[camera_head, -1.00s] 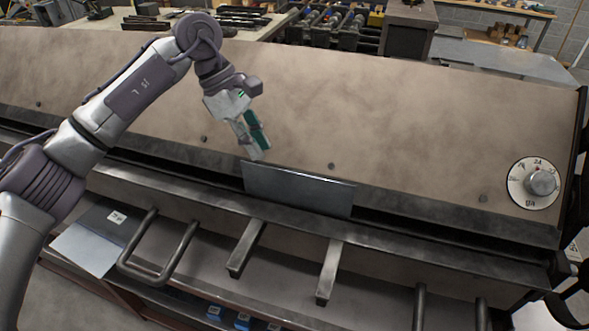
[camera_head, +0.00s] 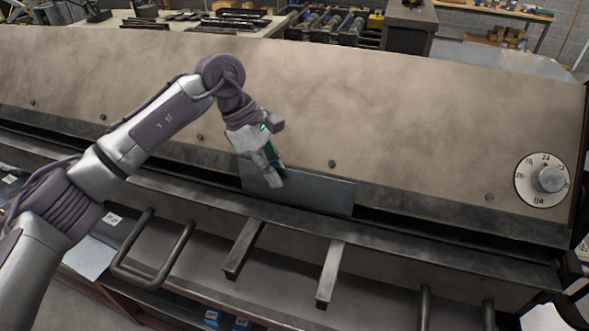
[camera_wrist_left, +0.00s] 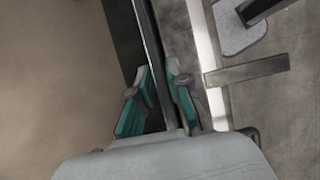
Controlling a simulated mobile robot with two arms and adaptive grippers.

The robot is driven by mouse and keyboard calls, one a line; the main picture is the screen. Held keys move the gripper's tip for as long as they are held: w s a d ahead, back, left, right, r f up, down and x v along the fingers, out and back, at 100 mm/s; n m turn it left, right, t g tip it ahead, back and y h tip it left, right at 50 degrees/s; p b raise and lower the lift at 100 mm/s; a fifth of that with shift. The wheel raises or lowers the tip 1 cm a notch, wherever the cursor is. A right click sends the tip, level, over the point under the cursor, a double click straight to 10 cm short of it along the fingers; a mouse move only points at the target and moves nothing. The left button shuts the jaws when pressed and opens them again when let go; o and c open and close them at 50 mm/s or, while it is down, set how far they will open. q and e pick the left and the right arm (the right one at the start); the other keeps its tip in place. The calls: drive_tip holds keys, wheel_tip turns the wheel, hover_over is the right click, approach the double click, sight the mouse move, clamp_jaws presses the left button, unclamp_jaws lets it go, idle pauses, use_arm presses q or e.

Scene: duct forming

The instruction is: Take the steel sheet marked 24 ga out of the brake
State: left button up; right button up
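The steel sheet (camera_head: 315,192) is a grey, flat piece standing up out of the long slot of the brake (camera_head: 400,120). I see no 24 ga mark on its visible face. My left gripper (camera_head: 275,184) is at the sheet's top edge near its left end. In the left wrist view the sheet (camera_wrist_left: 147,30) shows edge-on, running between the two teal-padded fingers of the left gripper (camera_wrist_left: 158,70). The fingers are apart, one on each side of the sheet, with gaps showing. The sheet's lower part is hidden in the slot. My right gripper is not in view.
A dial (camera_head: 542,180) with 24 near its top is on the brake's right end. Handle bars (camera_head: 155,250) and two support arms (camera_head: 330,275) stick out in front. A labelled sheet (camera_head: 90,257) lies on a lower shelf at left.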

use_arm(q)
clamp_jaws()
drive_tip(key=shift+r, duration=0.2)
drive_tip(key=shift+r, duration=0.25)
